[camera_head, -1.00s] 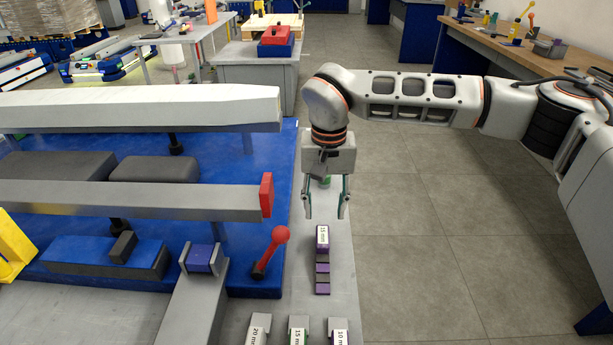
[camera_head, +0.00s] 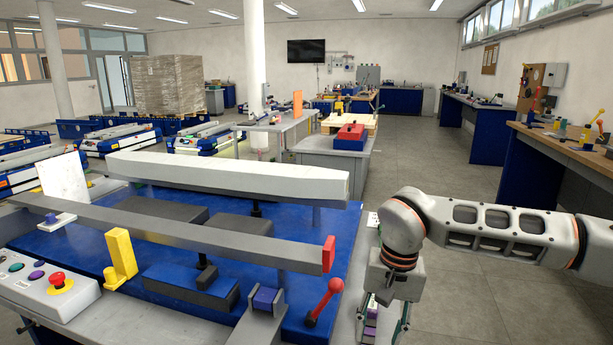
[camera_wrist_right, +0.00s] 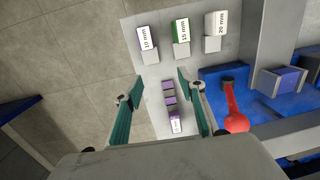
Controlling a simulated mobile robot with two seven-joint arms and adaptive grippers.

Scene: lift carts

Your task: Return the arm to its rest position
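My right gripper (camera_head: 383,322) hangs pointing down at the right edge of the lift cart's bench, at the bottom of the head view. In the right wrist view its two green-padded fingers (camera_wrist_right: 160,100) are spread apart with nothing held between them. A striped stack of purple and grey blocks (camera_wrist_right: 169,100) lies on the grey strip below, seen between the fingers. The stack is partly hidden by the gripper in the head view. My left gripper is in neither view.
A red-knobbed lever (camera_head: 325,299) and a grey bar with a red end cap (camera_head: 329,254) stand left of my right gripper. Blocks labelled 10 mm (camera_wrist_right: 146,38), 15 mm (camera_wrist_right: 181,31) and 20 mm (camera_wrist_right: 216,24) sit on the strip. Open floor lies to the right.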

